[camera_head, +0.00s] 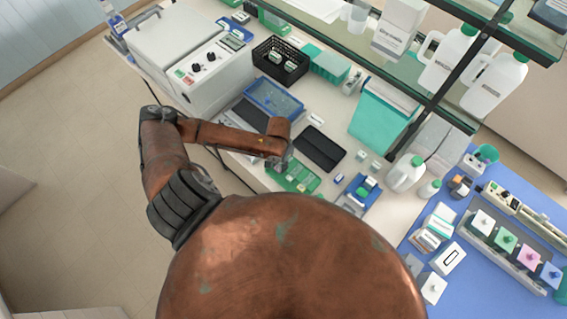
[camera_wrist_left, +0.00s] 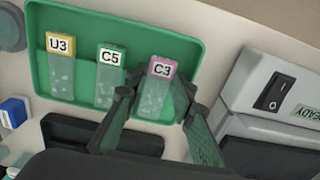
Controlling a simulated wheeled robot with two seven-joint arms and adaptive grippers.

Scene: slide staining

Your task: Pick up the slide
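Three glass slides lie side by side in a green tray (camera_wrist_left: 35,75) in the left wrist view. The yellow-ended slide is labelled U3 (camera_wrist_left: 60,68), the green-ended one C5 (camera_wrist_left: 111,78), and the pink-ended one C3 (camera_wrist_left: 158,90). My left gripper (camera_wrist_left: 156,93) is open, with one finger on each side of the C3 slide. I cannot tell whether the fingers touch it. In the head view the green tray (camera_head: 302,181) is partly hidden by my left arm, and my left gripper (camera_head: 284,162) is mostly hidden there too. My right gripper is not in view.
A dark flat pad (camera_head: 320,149) lies beside the tray. A blue tray (camera_head: 275,97) and a white machine (camera_head: 203,70) stand beyond. Bottles and a blue mat (camera_head: 460,290) are at the right. In the wrist view, a device with a black switch (camera_wrist_left: 273,91) stands near the gripper.

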